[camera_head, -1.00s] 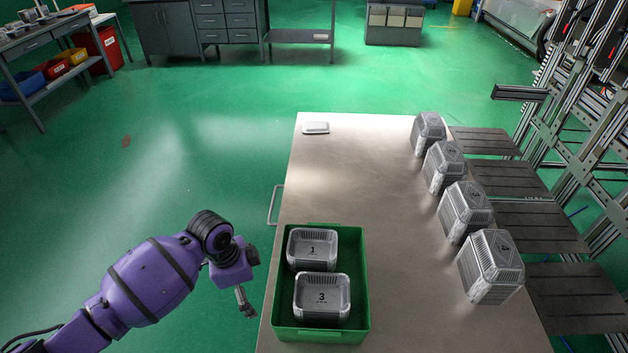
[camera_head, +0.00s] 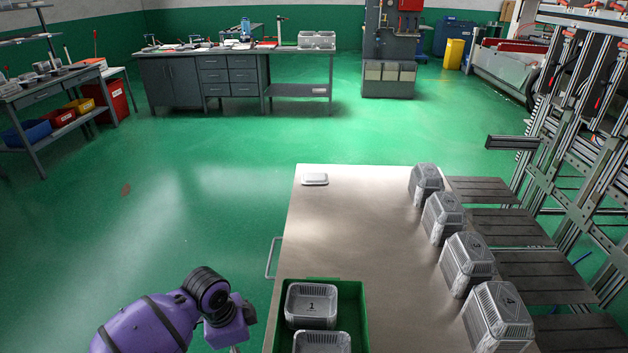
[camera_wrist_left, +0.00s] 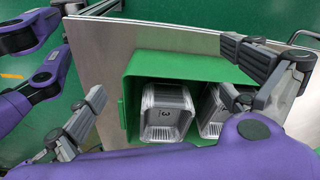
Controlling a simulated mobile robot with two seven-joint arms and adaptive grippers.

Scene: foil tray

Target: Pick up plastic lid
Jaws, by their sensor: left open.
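A small whitish, flat lid-like piece (camera_head: 315,179) lies at the far left of the steel table; it looks like the plastic lid. My left gripper (camera_wrist_left: 165,73) is open and empty in the left wrist view, its fingers spread above the green crate (camera_wrist_left: 180,67). In the head view only a bit of it shows at the bottom edge, left of the table. The crate holds foil trays, one marked 1 (camera_head: 311,306) and one marked 3 (camera_wrist_left: 166,112). The lid is far from the gripper. My right gripper is not in view.
Several stacks of foil trays (camera_head: 468,265) stand upside down along the right side of the steel table (camera_head: 370,230). Dark shelf plates and a metal frame (camera_head: 585,150) are beyond them. A handle (camera_head: 272,258) sticks out at the left edge. The table's middle is clear.

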